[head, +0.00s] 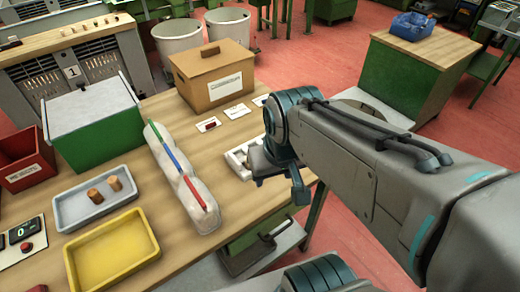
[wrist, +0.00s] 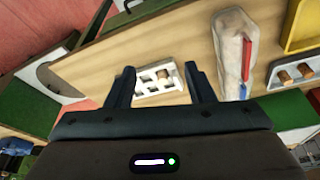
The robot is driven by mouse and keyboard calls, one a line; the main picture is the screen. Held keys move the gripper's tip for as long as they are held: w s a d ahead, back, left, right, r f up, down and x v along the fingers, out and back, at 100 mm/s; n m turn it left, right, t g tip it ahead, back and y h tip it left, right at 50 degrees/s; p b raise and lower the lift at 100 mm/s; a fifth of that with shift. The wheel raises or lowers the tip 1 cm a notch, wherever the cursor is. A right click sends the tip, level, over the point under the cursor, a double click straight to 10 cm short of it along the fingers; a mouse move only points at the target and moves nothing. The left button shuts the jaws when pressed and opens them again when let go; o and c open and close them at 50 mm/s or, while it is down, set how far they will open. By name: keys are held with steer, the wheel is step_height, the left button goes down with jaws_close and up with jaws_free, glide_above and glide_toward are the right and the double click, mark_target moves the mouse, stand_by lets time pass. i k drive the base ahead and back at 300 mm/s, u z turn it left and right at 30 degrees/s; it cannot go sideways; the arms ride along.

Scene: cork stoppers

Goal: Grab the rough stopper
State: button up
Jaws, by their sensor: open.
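Two brown cork stoppers, a left one (head: 95,195) and a right one (head: 114,183), stand in a grey tray (head: 68,218) in the head view. They also show in this tray at the right edge of the wrist view. A small brown cork-like piece (wrist: 163,75) sits in a white compartmented holder (wrist: 143,88). I cannot tell from the surfaces which stopper is rough. My gripper (wrist: 161,70) is open and empty, with the white holder showing between its fingers. In the head view my arm hides part of the holder (head: 234,162).
A lumpy clear bag (head: 188,195) with coloured strips lies between the grey tray and the holder. A yellow tray (head: 110,255), green box (head: 90,130), red bin (head: 20,160) and lidded cardboard box (head: 205,88) also stand on the wooden table (head: 165,250).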

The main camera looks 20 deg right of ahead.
mark_target(93, 194)
steer(key=z, duration=0.05)
steer(key=k, duration=1.2)
steer(key=u, duration=0.6)
steer(key=i, duration=0.4)
steer(key=u, duration=0.05)
